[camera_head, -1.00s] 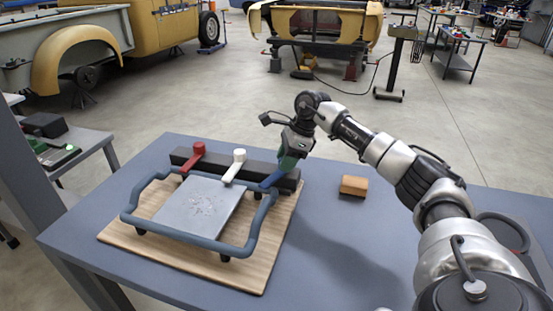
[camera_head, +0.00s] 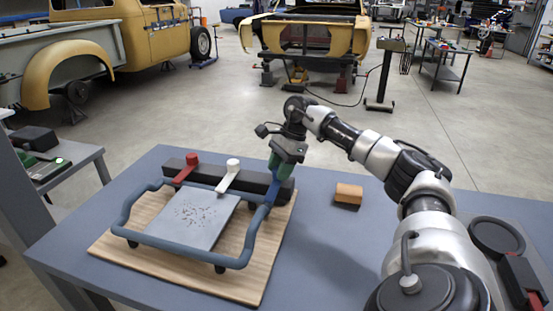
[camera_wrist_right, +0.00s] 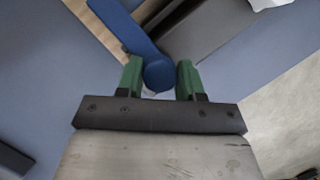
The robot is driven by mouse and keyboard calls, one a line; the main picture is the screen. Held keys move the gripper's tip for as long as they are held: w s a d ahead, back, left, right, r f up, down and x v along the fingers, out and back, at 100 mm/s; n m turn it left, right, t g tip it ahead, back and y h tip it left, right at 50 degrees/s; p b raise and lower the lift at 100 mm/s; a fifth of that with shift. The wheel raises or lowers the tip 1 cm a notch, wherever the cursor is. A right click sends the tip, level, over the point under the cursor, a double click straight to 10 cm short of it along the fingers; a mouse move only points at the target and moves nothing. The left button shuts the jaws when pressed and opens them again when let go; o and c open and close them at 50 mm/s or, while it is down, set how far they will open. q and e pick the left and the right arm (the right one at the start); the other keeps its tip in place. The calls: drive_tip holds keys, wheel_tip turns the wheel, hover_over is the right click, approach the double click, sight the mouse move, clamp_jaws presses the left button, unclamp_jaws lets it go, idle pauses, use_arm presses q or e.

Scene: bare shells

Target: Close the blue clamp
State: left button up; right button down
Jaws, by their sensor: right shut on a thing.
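The blue clamp (camera_head: 270,190) is a blue lever at the right end of a black bar (camera_head: 231,183). It stands steeply, with its lower end near the right side of the blue-grey tube frame (camera_head: 135,200). My right gripper (camera_head: 275,168) comes down from above with its green fingers around the lever's upper end. In the right wrist view the lever's round blue end (camera_wrist_right: 159,75) sits between the two green fingers (camera_wrist_right: 160,82). The fingers hide part of that end. My left gripper is not in view.
A red clamp (camera_head: 186,170) and a white clamp (camera_head: 229,177) sit on the same bar. A grey metal plate (camera_head: 190,222) lies inside the frame over a wooden board (camera_head: 235,280). An orange-brown block (camera_head: 348,194) lies to the right on the blue-grey table (camera_head: 325,250).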

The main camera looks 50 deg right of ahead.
drive_tip(key=shift+r, duration=0.1)
drive_tip(key=c, duration=0.7)
unclamp_jaws()
drive_tip(key=v, duration=1)
drive_tip(key=shift+d+r+p, duration=0.2)
drive_tip(key=shift+r+p, duration=0.1)
drive_tip(key=shift+p, duration=0.15)
drive_tip(key=shift+r, duration=0.1)
